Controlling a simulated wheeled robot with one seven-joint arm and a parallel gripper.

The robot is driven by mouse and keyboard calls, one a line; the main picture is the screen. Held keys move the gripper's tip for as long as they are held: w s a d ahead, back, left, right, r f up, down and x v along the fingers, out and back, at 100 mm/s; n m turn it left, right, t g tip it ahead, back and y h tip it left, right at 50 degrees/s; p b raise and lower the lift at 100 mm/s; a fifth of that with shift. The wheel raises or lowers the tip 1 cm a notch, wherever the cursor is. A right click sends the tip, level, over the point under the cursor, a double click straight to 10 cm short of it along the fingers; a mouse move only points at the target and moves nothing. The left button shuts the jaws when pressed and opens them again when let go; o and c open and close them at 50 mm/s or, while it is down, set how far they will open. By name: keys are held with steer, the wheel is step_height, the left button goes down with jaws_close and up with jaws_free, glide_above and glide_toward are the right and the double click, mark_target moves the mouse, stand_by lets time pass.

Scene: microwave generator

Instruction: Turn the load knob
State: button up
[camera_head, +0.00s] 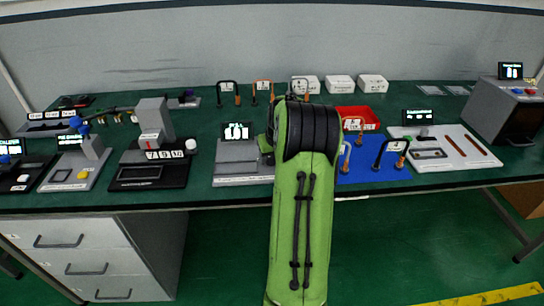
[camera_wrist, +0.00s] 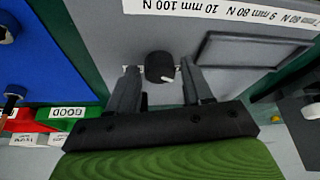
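The load knob (camera_wrist: 159,67) is a small black round knob with a white mark, on a grey panel (camera_wrist: 225,80) in the wrist view. My gripper (camera_wrist: 159,70) has its two grey fingers on either side of the knob, with the tips level with it. Slim gaps seem to show beside the knob; firm contact is not visible. In the head view the grey tester base (camera_head: 243,180) with its lit display (camera_head: 237,132) stands at the middle of the table. My green arm hides the knob and my gripper there.
A blue mat (camera_head: 372,174) with black and orange U-shaped parts lies right of the tester. A red bin (camera_head: 359,114) is behind it. A black-based press (camera_head: 152,177) with a white knob stands to the left. In the wrist view a green bin (camera_wrist: 72,112) is at lower left.

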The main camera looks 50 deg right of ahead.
steer(key=c, duration=0.8)
steer(key=shift+m, duration=0.4)
steer(key=m, duration=0.2)
steer(key=m+g+h+p, duration=0.1)
steer(key=m, duration=0.1)
steer(key=shift+w+a+r+m+h, duration=0.1)
steer(key=shift+w+a+m+h, duration=0.1)
steer(key=shift+m+h, duration=0.15)
steer(key=m+g+p, duration=0.1)
steer(key=m, duration=0.2)
steer(key=m+g, duration=0.1)
steer(key=m, duration=0.2)
steer(key=shift+w+g+p, duration=0.2)
steer(key=shift+g+p, duration=0.1)
steer(key=shift+p, duration=0.1)
steer(key=shift+m+h, duration=0.25)
steer(key=o, duration=1)
steer(key=shift+o, duration=0.2)
